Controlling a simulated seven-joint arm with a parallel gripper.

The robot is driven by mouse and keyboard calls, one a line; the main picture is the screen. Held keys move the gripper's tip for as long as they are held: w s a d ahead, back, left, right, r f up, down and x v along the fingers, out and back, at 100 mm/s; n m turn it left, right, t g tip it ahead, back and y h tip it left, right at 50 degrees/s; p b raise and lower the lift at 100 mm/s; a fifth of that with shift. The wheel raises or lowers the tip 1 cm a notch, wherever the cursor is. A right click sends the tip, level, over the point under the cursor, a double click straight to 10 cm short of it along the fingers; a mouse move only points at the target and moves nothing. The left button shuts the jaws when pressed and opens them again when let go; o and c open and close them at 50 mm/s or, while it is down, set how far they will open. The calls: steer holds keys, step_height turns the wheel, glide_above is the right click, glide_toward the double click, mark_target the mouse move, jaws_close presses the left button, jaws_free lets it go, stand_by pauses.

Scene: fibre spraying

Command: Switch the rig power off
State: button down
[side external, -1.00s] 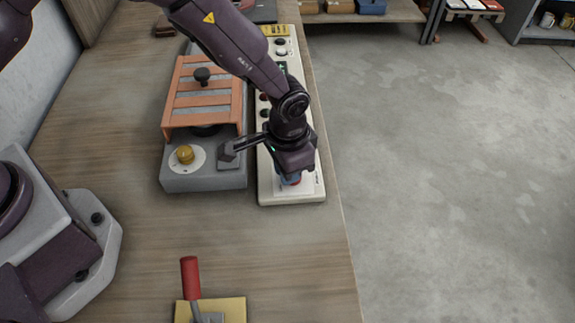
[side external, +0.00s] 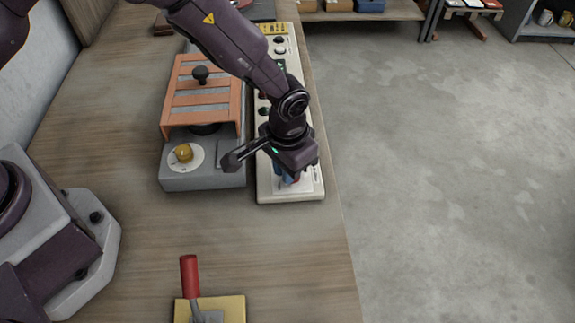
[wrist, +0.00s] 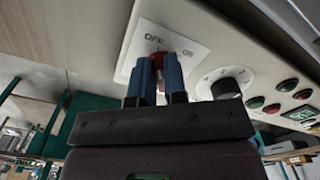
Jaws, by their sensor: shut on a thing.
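The cream control panel (side external: 264,192) lies along the right edge of the bench. Its white plate (wrist: 134,58) carries the words OFF and ON in the wrist view. A red switch handle (wrist: 157,60) shows on this plate, between the blue fingers of my gripper (wrist: 162,72). My gripper (side external: 289,180) points down at the panel's near end in the side view and is shut on the handle. The fingers and wrist hide most of the handle, and I cannot tell which word it points to.
A white dial (wrist: 224,82) and red and green buttons sit beside the plate. A grey unit (side external: 205,180) with an orange slatted cover (side external: 205,100) and brass knob (side external: 183,152) stands left of the panel. A red-handled clamp (side external: 190,278) stands in front. The bench between is clear.

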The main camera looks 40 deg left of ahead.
steer(key=c, duration=1.2)
jaws_free()
steer(key=shift+o, duration=0.2)
step_height(320, 180, up, 13)
steer(key=s+a+r+n+t, duration=0.1)
steer(key=s+a+r+t, duration=0.4)
steer(key=s+a+r, duration=1.3)
steer(key=a+r, duration=0.1)
steer(key=a, duration=0.2)
steer(key=shift+s+a+n+t, duration=0.3)
steer(key=shift+s+n, duration=0.1)
